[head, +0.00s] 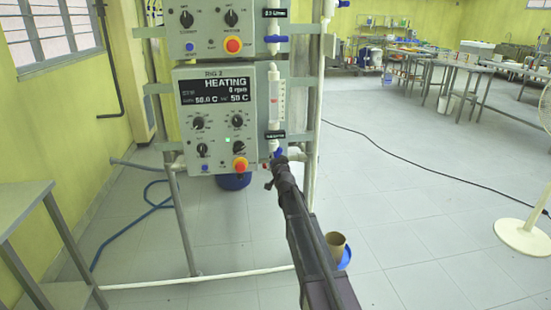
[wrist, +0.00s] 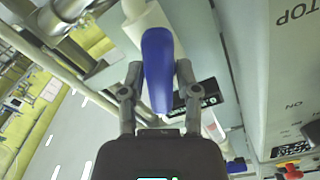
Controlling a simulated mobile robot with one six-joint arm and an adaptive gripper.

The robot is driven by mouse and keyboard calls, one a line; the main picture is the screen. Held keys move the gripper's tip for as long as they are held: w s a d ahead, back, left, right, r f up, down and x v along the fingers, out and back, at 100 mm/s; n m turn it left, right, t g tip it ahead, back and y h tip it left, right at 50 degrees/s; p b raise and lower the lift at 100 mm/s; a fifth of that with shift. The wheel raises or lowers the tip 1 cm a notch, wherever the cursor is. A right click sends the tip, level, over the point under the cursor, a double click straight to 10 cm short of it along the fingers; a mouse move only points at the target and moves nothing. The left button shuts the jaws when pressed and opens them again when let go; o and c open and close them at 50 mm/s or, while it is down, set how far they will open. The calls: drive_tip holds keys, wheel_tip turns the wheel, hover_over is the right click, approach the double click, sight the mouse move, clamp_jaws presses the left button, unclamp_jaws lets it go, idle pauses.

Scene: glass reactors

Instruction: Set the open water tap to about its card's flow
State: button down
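A blue tap handle (wrist: 157,68) lies between the two fingers of my gripper (wrist: 159,68) in the wrist view. The fingers stand on either side of it, with narrow gaps apparently left. In the head view my gripper (head: 278,165) is at the tap under the clear flow tube (head: 274,95), right of the RIG 2 panel, and mostly hides this tap. The tube has a pinkish scale; its float level is too small to read. A black card (head: 272,134) sits just below the tube, its text unreadable. It also shows behind the right finger in the wrist view (wrist: 208,100).
The RIG 2 panel (head: 215,118) reads HEATING, 0 rpm, with knobs and a red-yellow stop button (head: 240,164) close to my gripper. Above is another blue tap (head: 275,38) with a card reading about 2.5 L/min. Frame posts stand alongside. Open floor lies to the right.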

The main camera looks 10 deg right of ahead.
idle(0.3)
drive_tip(key=shift+m, duration=1.6)
drive_tip(key=shift+c, duration=2.4)
unclamp_jaws()
drive_tip(key=shift+s, duration=0.15)
drive_tip(key=s, duration=1.1)
drive_tip(key=shift+s, duration=0.35)
